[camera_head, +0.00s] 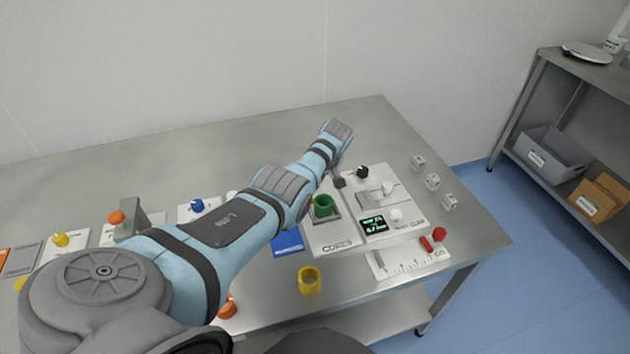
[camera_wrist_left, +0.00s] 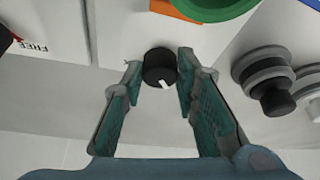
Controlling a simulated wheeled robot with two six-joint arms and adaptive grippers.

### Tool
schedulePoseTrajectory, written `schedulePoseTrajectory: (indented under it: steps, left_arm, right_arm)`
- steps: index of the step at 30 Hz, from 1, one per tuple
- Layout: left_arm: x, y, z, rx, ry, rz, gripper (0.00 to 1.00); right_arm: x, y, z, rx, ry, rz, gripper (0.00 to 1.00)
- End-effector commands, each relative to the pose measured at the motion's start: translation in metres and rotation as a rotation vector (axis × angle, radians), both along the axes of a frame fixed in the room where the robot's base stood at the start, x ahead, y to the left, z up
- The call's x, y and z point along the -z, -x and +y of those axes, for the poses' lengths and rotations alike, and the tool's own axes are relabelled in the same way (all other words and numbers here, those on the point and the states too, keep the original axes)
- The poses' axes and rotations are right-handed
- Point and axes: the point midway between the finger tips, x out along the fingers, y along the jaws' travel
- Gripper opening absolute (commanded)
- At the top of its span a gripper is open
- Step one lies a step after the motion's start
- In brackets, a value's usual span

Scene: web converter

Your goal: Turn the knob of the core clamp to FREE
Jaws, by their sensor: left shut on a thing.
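A round black knob (camera_wrist_left: 160,66) with a white pointer mark stands on the pale core panel in the left wrist view. Its mark points down and slightly right in that view. My left gripper (camera_wrist_left: 158,72) is shut on the knob, one finger on either side. In the head view my left gripper (camera_head: 339,181) is down on the panel just behind the green core (camera_head: 322,206), and the knob is hidden there. The printed word FREE (camera_wrist_left: 30,46) reads upside down on the neighbouring plate at the left of the wrist view. My right gripper is not in view.
Another black knob (camera_head: 362,172) stands just right of my left gripper. A lit display (camera_head: 374,224) and white knobs are further right. A yellow core (camera_head: 309,281) stands at the table's front, with a ruler plate (camera_head: 408,263) beside it. The table's back is clear.

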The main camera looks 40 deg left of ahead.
Motion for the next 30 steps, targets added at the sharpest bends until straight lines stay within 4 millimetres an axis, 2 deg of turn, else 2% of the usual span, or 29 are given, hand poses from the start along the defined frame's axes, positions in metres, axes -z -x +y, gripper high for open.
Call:
schedulePoseTrajectory:
  steps: [5, 6, 9, 19, 23, 26, 30]
  left_arm:
    - [0.000, 0.000, 0.000, -0.001, 0.000, 0.001, 0.00]
    - [0.000, 0.000, 0.000, -0.001, 0.000, 0.001, 0.30]
    - [0.000, 0.000, 0.000, -0.001, 0.001, 0.001, 0.46]
    - [-0.001, 0.000, -0.001, 0.000, 0.001, 0.000, 0.47]
    - [-0.010, 0.000, -0.004, 0.001, 0.000, -0.002, 0.47]
    - [-0.026, 0.003, -0.011, 0.003, 0.001, -0.004, 0.47]
    - [-0.066, 0.009, -0.026, 0.001, 0.000, -0.004, 0.47]
  right_arm:
    - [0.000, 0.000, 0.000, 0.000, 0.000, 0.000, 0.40]
    - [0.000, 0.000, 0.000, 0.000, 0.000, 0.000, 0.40]
    - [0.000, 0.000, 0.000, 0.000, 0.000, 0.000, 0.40]
    - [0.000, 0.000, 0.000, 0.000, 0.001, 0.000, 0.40]
    - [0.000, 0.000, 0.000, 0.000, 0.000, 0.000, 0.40]
    - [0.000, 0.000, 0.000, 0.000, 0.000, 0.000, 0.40]
    - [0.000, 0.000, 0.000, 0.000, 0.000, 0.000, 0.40]
